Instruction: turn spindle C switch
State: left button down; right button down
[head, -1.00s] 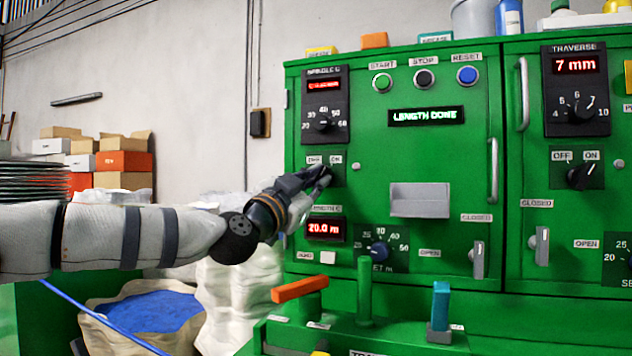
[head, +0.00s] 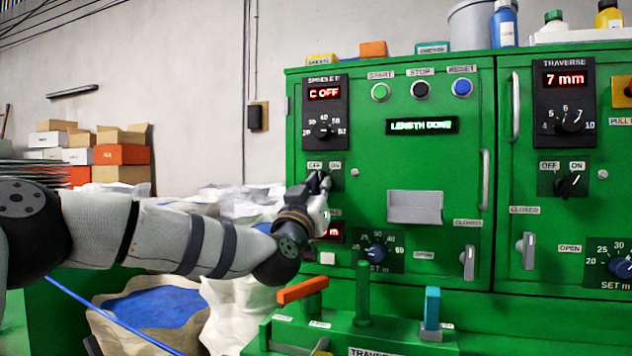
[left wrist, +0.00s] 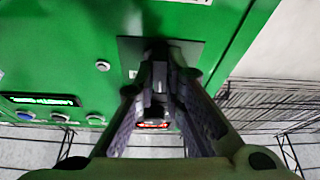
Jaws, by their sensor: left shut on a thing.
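The spindle C switch sits on a small dark plate (head: 339,181) under OFF and ON labels on the green cabinet; my fingers hide most of its knob. My left gripper (head: 319,184) reaches in from the left and is shut on the knob. In the left wrist view the two fingers (left wrist: 160,58) close together over the middle of the dark plate (left wrist: 190,50); the knob's angle cannot be told there. The spindle C display (head: 324,93) above reads "C OFF" in red. My right gripper is not in view.
The speed dial (head: 324,129) is just above the switch. A length display (head: 333,232), partly covered by my gripper, and a blue set dial (head: 376,252) are below. An orange lever (head: 302,290), a green post (head: 363,292) and a blue lever (head: 432,308) stick up in front of the cabinet.

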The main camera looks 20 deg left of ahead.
pick_arm(q)
jog(key=shift+d+r+n+g+y+p, duration=0.1)
jog(key=shift+n+g+y+p, duration=0.15)
jog(key=shift+n+y, duration=1.05)
jog(key=shift+d+r+n+g+y+p, duration=0.15)
jog(key=shift+n+y+p, duration=0.2)
jog(key=shift+n, duration=1.75)
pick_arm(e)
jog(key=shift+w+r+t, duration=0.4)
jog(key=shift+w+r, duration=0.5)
pick_arm(q)
jog(key=shift+f+n+y, duration=0.15)
jog(key=shift+n+y, duration=0.1)
jog(key=shift+n, duration=0.05)
jog(key=shift+a, duration=0.1)
jog(key=c, duration=1.7)
grip_release()
jog(key=v, duration=1.2)
